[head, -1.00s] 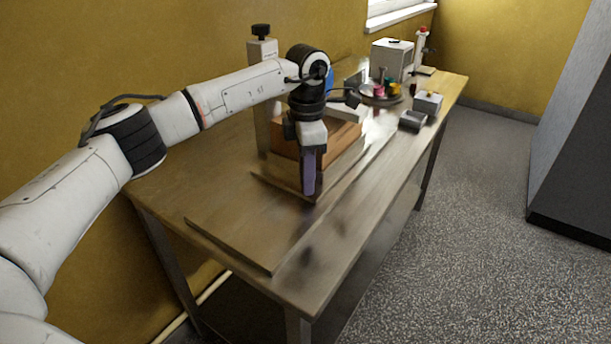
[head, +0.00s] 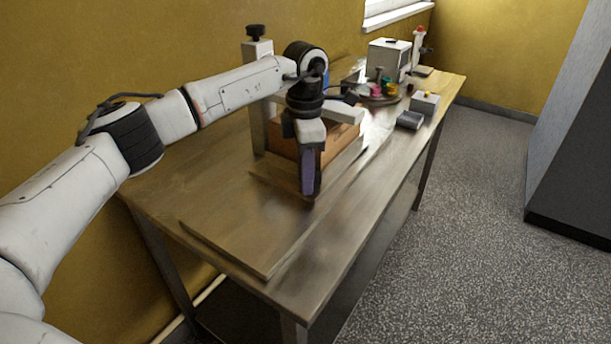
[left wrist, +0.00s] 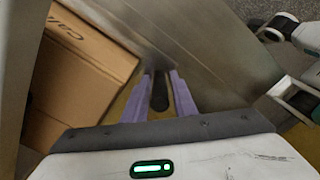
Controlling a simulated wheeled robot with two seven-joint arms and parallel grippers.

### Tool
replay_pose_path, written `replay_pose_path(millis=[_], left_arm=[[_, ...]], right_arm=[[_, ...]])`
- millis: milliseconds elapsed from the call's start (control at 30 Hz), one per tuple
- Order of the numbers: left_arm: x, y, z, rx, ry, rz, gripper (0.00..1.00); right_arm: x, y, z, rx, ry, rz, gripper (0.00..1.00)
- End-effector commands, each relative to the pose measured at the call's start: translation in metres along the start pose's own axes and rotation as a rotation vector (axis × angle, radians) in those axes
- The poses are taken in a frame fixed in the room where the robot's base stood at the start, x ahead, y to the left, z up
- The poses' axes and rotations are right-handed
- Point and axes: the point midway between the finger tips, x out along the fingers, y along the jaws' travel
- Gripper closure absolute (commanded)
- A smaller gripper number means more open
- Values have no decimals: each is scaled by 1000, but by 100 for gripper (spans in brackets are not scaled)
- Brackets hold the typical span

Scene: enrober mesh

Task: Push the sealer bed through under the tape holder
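The brown carton (head: 340,138) rests on the sealer bed (head: 276,182), a flat plate on the table. The tape holder is a grey post (head: 258,105) with a black knob, behind the carton; a pale arm (head: 343,113) shows over the carton's far part. My left gripper (head: 309,190) points down at the near end of the bed, in front of the carton. In the left wrist view its purple fingers (left wrist: 159,85) close in on a dark upright handle (left wrist: 159,97), with the carton (left wrist: 75,75) at left. My left arm hides part of the holder.
The metal table (head: 330,245) has free room along its right side and near end. A thin raised plate (head: 235,235) lies nearest. A small grey box (head: 410,120), a round tray (head: 377,98) with coloured pieces and a white machine (head: 388,58) stand farther back. A wall borders the left.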

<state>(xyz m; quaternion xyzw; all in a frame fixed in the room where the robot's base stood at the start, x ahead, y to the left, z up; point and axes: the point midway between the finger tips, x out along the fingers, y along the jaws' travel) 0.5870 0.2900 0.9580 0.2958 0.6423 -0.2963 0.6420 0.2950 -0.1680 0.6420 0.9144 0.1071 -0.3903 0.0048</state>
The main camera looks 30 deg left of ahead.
Motion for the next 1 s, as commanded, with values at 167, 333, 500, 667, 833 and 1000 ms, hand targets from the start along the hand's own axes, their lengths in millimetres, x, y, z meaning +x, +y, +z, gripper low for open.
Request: replay_pose_path(millis=[167,333,500,667,833,1000], left_arm=[[-28,1,1,0,-6,4,75],[-63,0,1,0,-6,4,75],[-89,0,1,1,-4,2,75],[-99,0,0,1,-3,1,75],[-100,-1,0,1,-3,0,75],[-100,-1,0,1,-3,0,75]], right_arm=[[2,0,2,0,1,0,100],[4,0,3,0,1,0,100],[4,0,4,0,1,0,100],[4,1,4,-1,2,0,100],[4,1,4,-1,2,0,100],[4,1,3,-1,2,1,86]])
